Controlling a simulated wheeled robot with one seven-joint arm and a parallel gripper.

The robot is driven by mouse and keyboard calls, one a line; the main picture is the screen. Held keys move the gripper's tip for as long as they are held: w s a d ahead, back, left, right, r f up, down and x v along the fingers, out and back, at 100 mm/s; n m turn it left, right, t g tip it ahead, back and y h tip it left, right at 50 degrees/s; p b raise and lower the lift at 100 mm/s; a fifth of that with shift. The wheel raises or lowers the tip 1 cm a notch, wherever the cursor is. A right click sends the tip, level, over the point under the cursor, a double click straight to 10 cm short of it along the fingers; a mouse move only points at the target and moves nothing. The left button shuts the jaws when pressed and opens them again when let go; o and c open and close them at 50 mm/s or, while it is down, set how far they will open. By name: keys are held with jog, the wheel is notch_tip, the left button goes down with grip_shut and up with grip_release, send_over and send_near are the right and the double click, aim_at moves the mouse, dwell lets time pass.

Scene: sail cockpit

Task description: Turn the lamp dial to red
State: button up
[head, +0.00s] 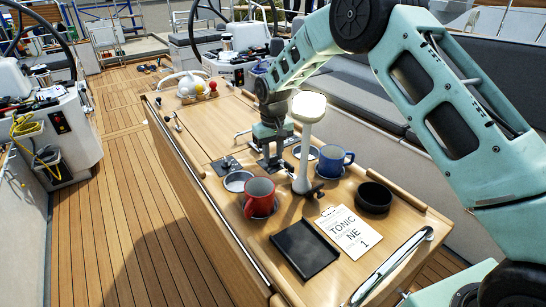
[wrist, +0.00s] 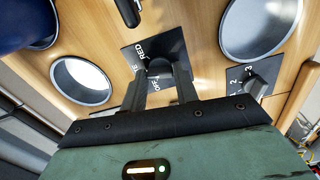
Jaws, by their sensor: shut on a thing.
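The lamp dial is a dark knob (wrist: 159,68) on a dark square plate (wrist: 132,60) with white lettering. "RED" reads at the plate's upper side and "OFF" lower right; a further label at the lower left is partly hidden. My gripper (wrist: 161,88) is shut on the knob, one finger on each side. In the head view my gripper (head: 271,163) reaches down to the table behind the white lamp (head: 304,150), and the dial is mostly hidden. The lamp's head (head: 309,106) looks bright white. Which label the knob points to is hard to tell.
A second dial (wrist: 250,82) marked 1, 2, 3 sits beside the lamp dial. Cup holders (wrist: 80,80) flank it. A red mug (head: 259,196), a blue mug (head: 334,160), a black bowl (head: 374,197), a black tray (head: 304,249) and a card (head: 350,232) are on the table.

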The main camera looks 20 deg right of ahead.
aim_at(273, 157)
jog(key=m+b, duration=0.1)
jog(key=m, duration=0.3)
jog(key=shift+m, duration=2.6)
jog(key=o, duration=1)
jog(key=shift+c, duration=0.2)
notch_tip(273, 157, up, 18)
jog(key=b, duration=0.3)
jog(key=shift+f, duration=0.25)
